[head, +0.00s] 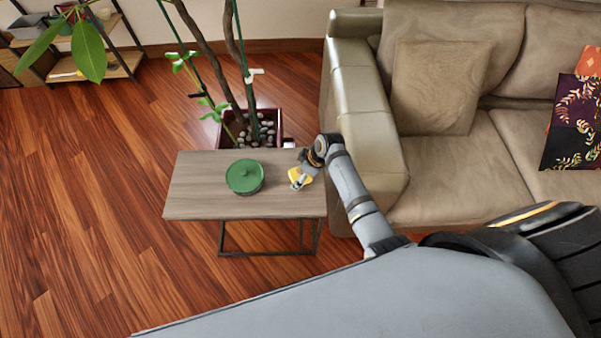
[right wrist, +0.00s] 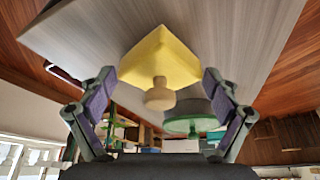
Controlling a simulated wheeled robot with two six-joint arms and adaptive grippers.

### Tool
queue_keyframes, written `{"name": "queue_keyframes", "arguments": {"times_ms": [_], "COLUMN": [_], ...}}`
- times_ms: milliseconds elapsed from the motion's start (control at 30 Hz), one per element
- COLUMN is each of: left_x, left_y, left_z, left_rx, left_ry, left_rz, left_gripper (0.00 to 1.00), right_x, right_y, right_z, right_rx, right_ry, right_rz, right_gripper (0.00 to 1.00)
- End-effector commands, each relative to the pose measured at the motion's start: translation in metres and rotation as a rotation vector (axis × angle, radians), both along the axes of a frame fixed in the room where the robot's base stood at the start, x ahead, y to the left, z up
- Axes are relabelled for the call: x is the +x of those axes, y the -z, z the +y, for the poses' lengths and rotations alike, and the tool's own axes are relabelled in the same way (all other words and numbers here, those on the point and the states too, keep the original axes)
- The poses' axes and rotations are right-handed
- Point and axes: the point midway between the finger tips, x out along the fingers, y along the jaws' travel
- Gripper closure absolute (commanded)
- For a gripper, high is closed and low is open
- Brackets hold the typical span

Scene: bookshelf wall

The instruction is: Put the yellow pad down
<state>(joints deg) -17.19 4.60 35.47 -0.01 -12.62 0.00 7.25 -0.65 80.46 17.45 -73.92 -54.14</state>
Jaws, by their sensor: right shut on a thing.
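The yellow pad (head: 303,174) is at the right end of the small wooden side table (head: 205,202). In the right wrist view the pad (right wrist: 160,58) is a yellow block with a pale round knob. My right gripper (head: 298,178) is at the pad, over the table's right part. In the wrist view its two fingers (right wrist: 158,92) stand on either side of the pad, shut on it. I cannot tell whether the pad touches the tabletop (right wrist: 245,40). My left gripper is not in view.
A green lidded pot (head: 245,176) stands on the table, left of the pad. A potted plant with stones (head: 268,130) is behind the table. A beige sofa (head: 365,105) is close on the right. Wooden floor (head: 110,210) lies open on the left.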

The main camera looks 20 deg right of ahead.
Motion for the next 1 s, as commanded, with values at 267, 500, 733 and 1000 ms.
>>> {"name": "queue_keyframes", "arguments": {"times_ms": [267,500,733,1000], "left_x": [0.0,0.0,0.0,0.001], "left_y": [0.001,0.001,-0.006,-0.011], "left_z": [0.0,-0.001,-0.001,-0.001], "left_rx": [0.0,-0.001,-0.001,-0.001], "left_ry": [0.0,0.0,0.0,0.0], "left_rz": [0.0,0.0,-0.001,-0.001], "left_gripper": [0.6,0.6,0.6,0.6], "right_x": [0.0,0.0,-0.006,-0.022], "right_y": [0.003,0.002,-0.028,-0.087], "right_z": [0.0,0.0,-0.009,-0.028], "right_rx": [0.0,0.0,-0.002,-0.002], "right_ry": [0.0,0.0,0.0,-0.001], "right_rz": [0.0,0.0,-0.002,-0.001], "right_gripper": [0.0,0.0,0.0,0.0]}}
